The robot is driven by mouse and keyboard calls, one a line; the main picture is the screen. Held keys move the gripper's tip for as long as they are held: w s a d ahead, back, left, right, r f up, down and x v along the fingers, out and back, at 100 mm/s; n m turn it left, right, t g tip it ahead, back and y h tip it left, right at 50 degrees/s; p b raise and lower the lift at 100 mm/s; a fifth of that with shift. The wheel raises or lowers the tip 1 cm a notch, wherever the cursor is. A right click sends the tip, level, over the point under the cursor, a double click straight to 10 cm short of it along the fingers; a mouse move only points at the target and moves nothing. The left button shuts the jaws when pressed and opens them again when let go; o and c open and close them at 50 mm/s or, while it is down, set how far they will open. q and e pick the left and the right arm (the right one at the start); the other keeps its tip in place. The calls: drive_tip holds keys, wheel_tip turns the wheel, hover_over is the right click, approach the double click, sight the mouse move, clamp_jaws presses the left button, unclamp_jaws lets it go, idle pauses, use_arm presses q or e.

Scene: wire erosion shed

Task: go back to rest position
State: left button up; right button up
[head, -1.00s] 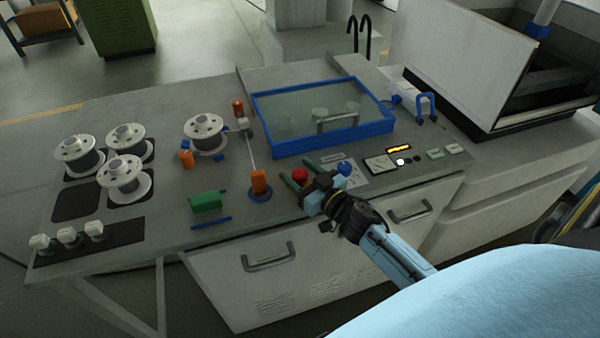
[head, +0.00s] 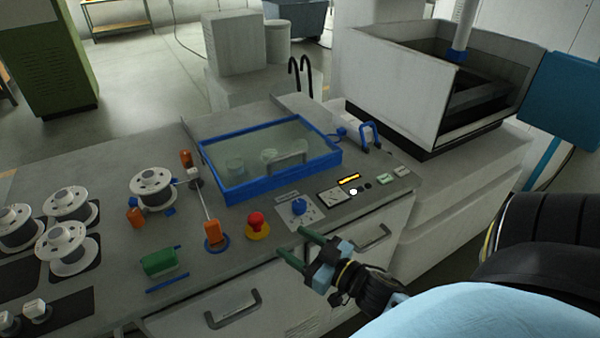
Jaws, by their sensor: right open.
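My right gripper (head: 294,243) is open and empty. It is over the front edge of the grey worktop (head: 107,189), close to the red mushroom button (head: 257,222) on its yellow base and below the blue knob (head: 299,206) on its light plate. It looks apart from both. My right arm comes in from the lower right. My left gripper is not in view.
A blue-framed glass lid (head: 232,189) lies behind the controls. Wire spools (head: 153,188) stand at the left, with orange posts (head: 213,233) and a green block (head: 159,262) nearby. A white open-topped tank (head: 399,75) stands at the back right. Drawer handles (head: 233,309) jut from the front.

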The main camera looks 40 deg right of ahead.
drive_tip(key=shift+s, duration=0.2)
drive_tip(key=shift+w, duration=0.1)
idle(0.4)
drive_tip(key=s+a+f+g+h, duration=0.35)
drive_tip(key=s+a+g, duration=0.65)
drive_tip(key=s+g, duration=0.4)
wheel_tip(320, 180, down, 28)
drive_tip(key=s+g+b, duration=0.2)
drive_tip(key=s+d+f+b, duration=0.1)
drive_tip(key=s+f, duration=0.6)
drive_tip(key=s, duration=0.1)
drive_tip(key=s+d+f, duration=0.2)
drive_tip(key=s+f, duration=0.6)
drive_tip(key=shift+d+f+n+g+y+b, duration=0.2)
drive_tip(key=shift+d+n+g+y+b, duration=0.1)
drive_tip(key=shift+g+y+b, duration=0.1)
